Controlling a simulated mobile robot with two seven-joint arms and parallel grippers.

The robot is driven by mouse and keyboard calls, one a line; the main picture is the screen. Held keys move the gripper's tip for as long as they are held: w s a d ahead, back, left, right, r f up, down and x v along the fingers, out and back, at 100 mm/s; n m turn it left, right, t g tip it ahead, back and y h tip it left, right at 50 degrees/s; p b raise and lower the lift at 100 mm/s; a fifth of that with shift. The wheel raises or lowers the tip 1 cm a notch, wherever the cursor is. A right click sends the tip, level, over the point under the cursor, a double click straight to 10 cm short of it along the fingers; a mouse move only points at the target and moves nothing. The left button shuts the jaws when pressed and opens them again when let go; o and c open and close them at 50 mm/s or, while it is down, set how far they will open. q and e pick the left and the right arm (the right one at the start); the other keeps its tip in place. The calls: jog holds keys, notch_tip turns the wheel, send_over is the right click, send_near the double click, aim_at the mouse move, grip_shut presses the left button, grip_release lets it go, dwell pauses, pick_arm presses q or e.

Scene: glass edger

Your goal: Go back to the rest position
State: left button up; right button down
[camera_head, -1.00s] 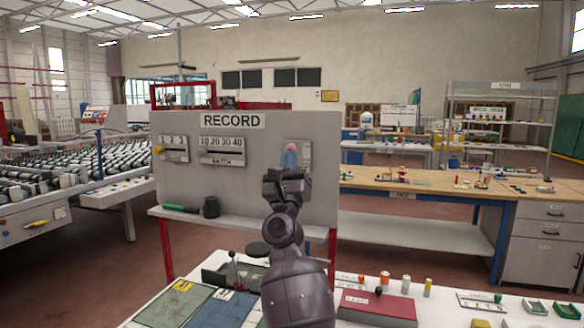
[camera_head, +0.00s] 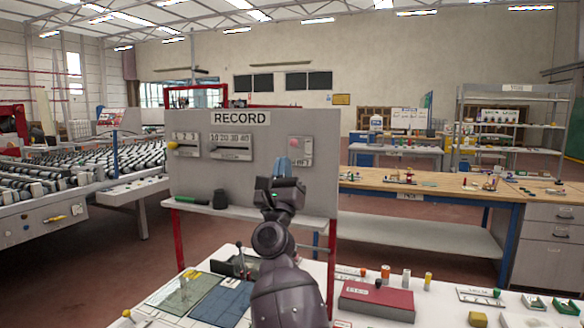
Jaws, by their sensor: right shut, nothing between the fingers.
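My right gripper (camera_head: 281,182) is in front of the grey RECORD board (camera_head: 210,178), near its lower right part. Its fingers are shut and hold nothing. The arm rises from the bottom middle of the head view. A small panel with a pink button (camera_head: 295,142) sits on the board just above and behind the gripper, partly hidden by it. My left gripper is not in view.
A white table (camera_head: 345,318) with mats, a red box (camera_head: 376,300) and small coloured bottles lies below. The board's shelf carries a green marker (camera_head: 193,201) and a dark cup (camera_head: 220,198). A wooden workbench (camera_head: 440,190) stands behind right, a roller conveyor (camera_head: 80,165) left.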

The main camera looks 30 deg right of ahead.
jog(key=shift+s+a+f, duration=0.2)
jog(key=shift+s+a, duration=0.35)
jog(key=shift+s, duration=0.05)
